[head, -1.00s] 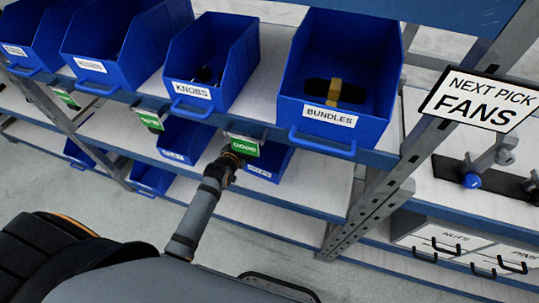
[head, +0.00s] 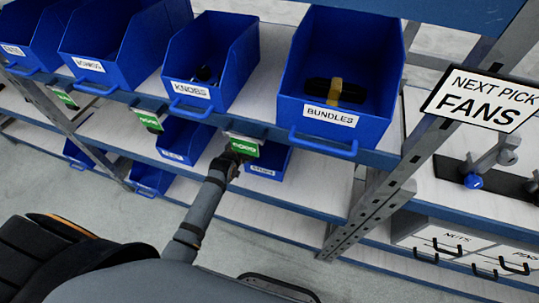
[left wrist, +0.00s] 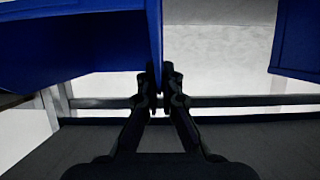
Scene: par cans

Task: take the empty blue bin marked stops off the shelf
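The blue bin (head: 268,163) stands on the lower shelf behind a green display tag. Its small white label is too small to read surely, and the upper shelf hides much of it. My left gripper (head: 236,160) reaches in at the bin's left side. In the left wrist view, my left gripper (left wrist: 161,78) has its two fingers close together, with the edge of the wall of a blue bin (left wrist: 80,45) between them. It looks shut on that wall. The bin's inside is not visible in the head view. My right gripper is not in view.
Blue bins marked knobs (head: 215,60) and bundles (head: 335,75) stand on the upper shelf (head: 262,120), close above my left gripper. Another lower bin (head: 182,142) is at left. A steel post (head: 385,190) and a fans sign (head: 480,98) are at right.

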